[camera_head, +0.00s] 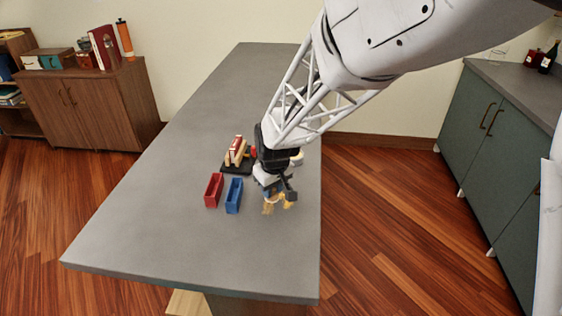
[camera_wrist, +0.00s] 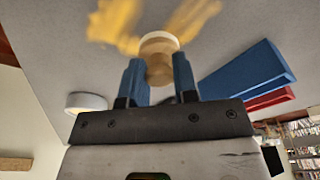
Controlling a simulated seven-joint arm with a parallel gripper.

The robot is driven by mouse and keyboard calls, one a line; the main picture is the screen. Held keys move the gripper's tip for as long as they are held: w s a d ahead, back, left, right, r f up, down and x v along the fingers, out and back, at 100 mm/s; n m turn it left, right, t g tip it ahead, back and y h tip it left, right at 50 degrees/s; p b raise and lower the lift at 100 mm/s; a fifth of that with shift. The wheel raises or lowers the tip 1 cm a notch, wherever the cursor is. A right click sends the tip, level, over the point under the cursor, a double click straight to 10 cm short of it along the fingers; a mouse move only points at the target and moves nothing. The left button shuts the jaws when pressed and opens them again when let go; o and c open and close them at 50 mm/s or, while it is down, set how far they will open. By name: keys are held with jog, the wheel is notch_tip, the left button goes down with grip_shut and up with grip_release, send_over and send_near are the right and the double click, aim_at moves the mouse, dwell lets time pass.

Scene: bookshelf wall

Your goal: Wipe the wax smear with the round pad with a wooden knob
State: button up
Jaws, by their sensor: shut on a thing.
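The round pad with a wooden knob (camera_wrist: 158,45) shows in the wrist view, its knob between my blue fingertips. My gripper (camera_wrist: 158,68) is shut on the knob. In the head view, my gripper (camera_head: 272,190) is over the right part of the grey counter and largely hides the pad. The wax smear (camera_wrist: 115,22) is yellow-orange and shows on both sides of the pad in the wrist view. In the head view, the smear (camera_head: 268,208) shows as yellow patches just below the gripper. Whether the pad touches the counter is hard to tell.
A red bin (camera_head: 213,190) and a blue bin (camera_head: 234,195) stand left of my gripper. A dark rack (camera_head: 237,167) holding red and cream items is behind them. A white round object (camera_wrist: 86,102) is near the gripper. The counter's front left (camera_head: 160,245) is clear.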

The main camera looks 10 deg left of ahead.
jog(key=shift+w, duration=1.95)
jog(key=shift+w+r, duration=0.15)
jog(key=shift+w, duration=0.1)
notch_tip(320, 180, up, 8)
jog(key=shift+s, duration=0.15)
jog(key=s+d, duration=0.4)
jog(key=s, duration=0.7)
jog(key=shift+s+d, duration=0.1)
